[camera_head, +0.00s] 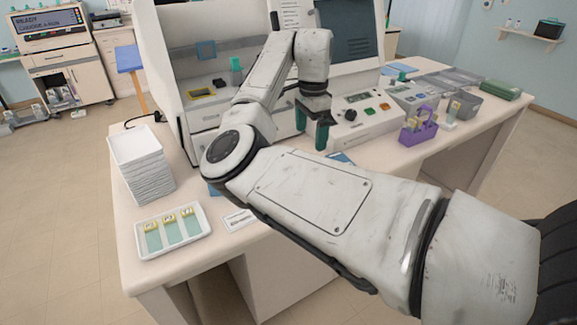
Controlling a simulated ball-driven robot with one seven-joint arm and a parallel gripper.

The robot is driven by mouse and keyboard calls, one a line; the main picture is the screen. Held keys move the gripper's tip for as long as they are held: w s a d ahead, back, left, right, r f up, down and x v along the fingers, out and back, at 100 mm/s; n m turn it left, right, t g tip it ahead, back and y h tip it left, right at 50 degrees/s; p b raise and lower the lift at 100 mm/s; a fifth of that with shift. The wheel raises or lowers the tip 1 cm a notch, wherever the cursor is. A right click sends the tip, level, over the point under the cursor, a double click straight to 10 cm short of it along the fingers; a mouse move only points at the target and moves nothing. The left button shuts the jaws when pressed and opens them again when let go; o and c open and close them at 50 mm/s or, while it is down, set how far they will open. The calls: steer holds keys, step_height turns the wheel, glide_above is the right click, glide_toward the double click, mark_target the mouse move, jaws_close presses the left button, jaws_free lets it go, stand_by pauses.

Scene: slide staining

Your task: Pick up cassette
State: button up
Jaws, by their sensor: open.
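I cannot tell for sure which thing is the cassette. A purple holder with a raised handle (418,131) stands on the right part of the bench, with pale and yellow-topped pieces in it, and may be it. My gripper (311,137), with dark green fingers, points down over the bench, left of the purple holder and clearly apart from it. Its fingers are apart and I see nothing between them. My arm hides part of the bench below and behind the gripper.
A white tray (142,242) with three yellow-labelled slides lies at the front left, near stacked white trays (143,168). A white cabinet (173,75) and a control unit (352,125) stand behind my gripper. Grey bins (462,104) and a green box (501,90) are at right.

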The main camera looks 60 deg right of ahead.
steer(key=f, duration=0.3)
steer(key=f+p, duration=0.1)
steer(key=f, duration=0.3)
steer(key=f+p, duration=0.1)
steer(key=f, duration=0.2)
steer(key=shift+w+d+f, duration=0.1)
steer(key=shift+w+f, duration=0.2)
steer(key=shift+w, duration=0.05)
steer(key=shift+c, duration=0.5)
steer(key=c, duration=0.8)
steer(key=shift+r, duration=0.1)
